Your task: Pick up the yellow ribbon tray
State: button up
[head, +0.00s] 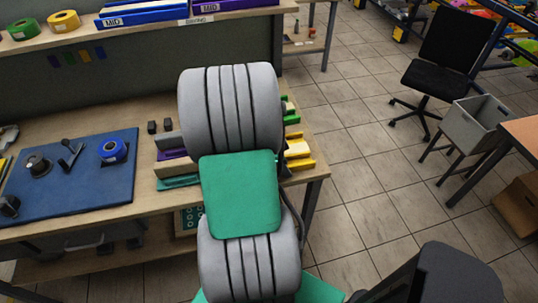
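A yellow tray (301,164), which looks like the yellow ribbon tray, lies at the right end of the workbench. My grey and green arm stands in front of it and hides its left part. What it holds is too small to tell. My gripper does not show; only my arm's links are in view, so its place relative to the tray cannot be seen.
Purple (172,154) and green (178,182) trays lie left of my arm. A shelf (150,28) runs above. Tiled floor (365,185) is open right of the bench.

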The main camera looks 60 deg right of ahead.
jog(key=shift+c, duration=0.5)
grip_shut()
dwell(0.8)
